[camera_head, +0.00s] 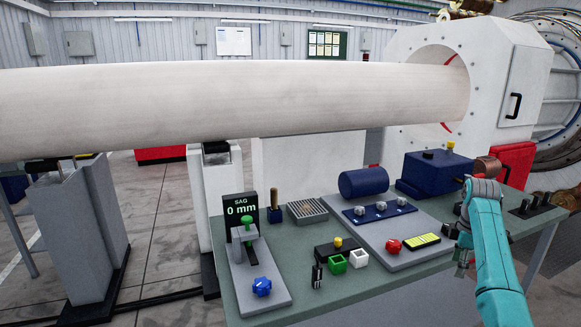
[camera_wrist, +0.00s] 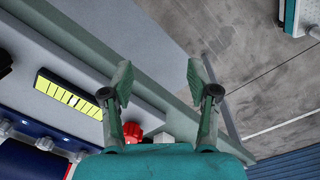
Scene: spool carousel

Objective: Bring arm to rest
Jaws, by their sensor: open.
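My teal arm reaches up at the right of the head view, with my gripper (camera_head: 463,258) at the right front edge of the workbench (camera_head: 345,293). In the wrist view my gripper (camera_wrist: 158,82) has its two fingers spread apart, with nothing between them. Beyond the fingers I see the bench edge and the grey floor. A red knob (camera_wrist: 133,132) shows just behind the left finger, and a yellow display (camera_wrist: 68,97) lies to its left. In the head view the yellow display (camera_head: 422,241) and the red knob (camera_head: 393,246) sit on a grey plate, left of my gripper.
A large pale pipe (camera_head: 230,100) spans above the bench into a white machine housing (camera_head: 530,85). The bench holds a SAG display (camera_head: 241,210), a green lever (camera_head: 247,228), a blue knob (camera_head: 262,287), green and white cups and a blue cylinder (camera_head: 363,181). Floor beyond the front edge is clear.

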